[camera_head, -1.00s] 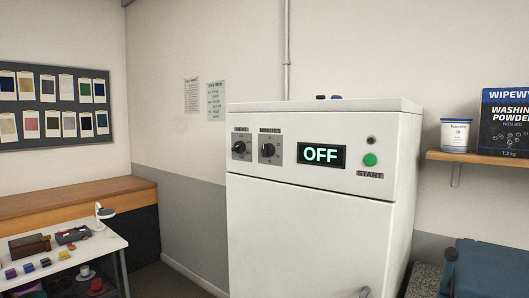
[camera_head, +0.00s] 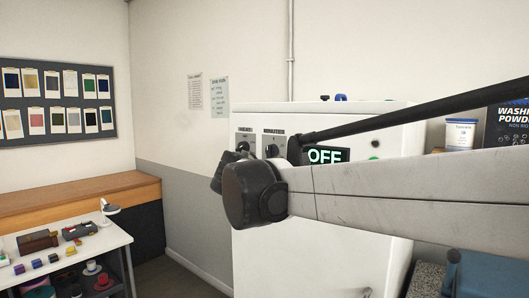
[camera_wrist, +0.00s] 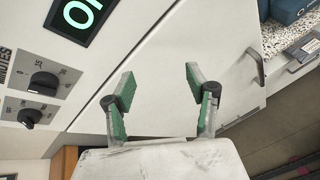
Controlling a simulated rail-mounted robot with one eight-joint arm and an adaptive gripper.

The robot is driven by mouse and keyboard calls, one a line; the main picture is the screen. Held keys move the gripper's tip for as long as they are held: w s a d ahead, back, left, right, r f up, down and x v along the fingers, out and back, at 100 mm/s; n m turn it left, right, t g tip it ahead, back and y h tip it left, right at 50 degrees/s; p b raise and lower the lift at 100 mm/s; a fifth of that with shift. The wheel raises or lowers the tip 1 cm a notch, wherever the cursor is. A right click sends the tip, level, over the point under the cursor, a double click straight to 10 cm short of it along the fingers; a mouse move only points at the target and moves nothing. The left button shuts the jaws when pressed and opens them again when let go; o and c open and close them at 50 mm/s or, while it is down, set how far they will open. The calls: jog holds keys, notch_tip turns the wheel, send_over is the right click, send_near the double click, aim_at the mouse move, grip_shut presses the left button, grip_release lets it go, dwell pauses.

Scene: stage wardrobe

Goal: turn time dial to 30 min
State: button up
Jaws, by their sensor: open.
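The white machine (camera_head: 330,245) carries a black time dial (camera_head: 271,151) under a "MINUTES" label, just right of a similar heat dial (camera_head: 243,147). The display (camera_head: 325,155) reads OFF in green. In the wrist view the time dial (camera_wrist: 43,84) is at the left, with the heat dial (camera_wrist: 29,117) below it and the display (camera_wrist: 82,15) above. The dial's exact setting is too small to read. My gripper (camera_wrist: 160,85) is open and empty, its green-padded fingers in front of the white machine front, right of the dials and apart from them. My arm hides its fingers in the head view.
My arm crosses the machine's front in the head view and hides the start button's label. A shelf with a white tub (camera_head: 460,134) and a washing powder box (camera_head: 508,128) is at the right. A white table (camera_head: 75,255) with small items stands at the left.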

jog(key=w+a+r+n+t+h, duration=0.1)
jog(key=w+a+r+n, duration=0.15)
jog(key=a, duration=0.25)
jog(key=w+a+r+n+t+h+p, duration=0.1)
jog(key=w+a+r+n+t, duration=0.15)
jog(key=a, duration=0.35)
jog(key=w+a+r+n+t+h, duration=0.1)
jog(key=w+a+r+n, duration=0.15)
jog(key=a, duration=0.25)
jog(key=shift+g, duration=0.25)
jog(key=p+x, duration=0.2)
jog(key=x, duration=1.2)
jog(key=shift+w+a, duration=0.2)
jog(key=shift+w, duration=0.05)
jog(key=c, duration=1.1)
